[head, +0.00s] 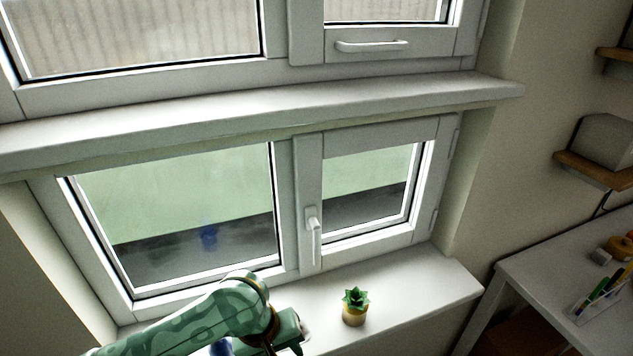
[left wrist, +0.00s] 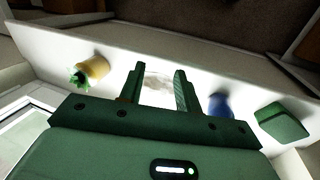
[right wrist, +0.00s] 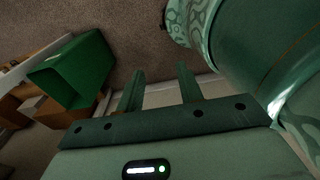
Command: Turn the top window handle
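The top window handle (head: 372,46) is a white bar lying level on the frame of the upper right window pane in the head view. A second white handle (head: 313,235) hangs downward on the lower window. My left arm reaches in at the bottom of the head view, well below the top handle; its fingertips do not show there. In the left wrist view my left gripper (left wrist: 160,72) is open and empty above the white sill. In the right wrist view my right gripper (right wrist: 160,70) is open and empty, facing the floor. Neither wrist view shows the top handle.
A potted succulent (head: 355,306) stands on the lower sill (head: 425,275). The left wrist view shows a blue object (left wrist: 220,104) and a green block (left wrist: 282,122) there. A white ledge (head: 250,110) juts out between the windows. A desk (head: 540,275) stands right; a green bin (right wrist: 72,70) is below.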

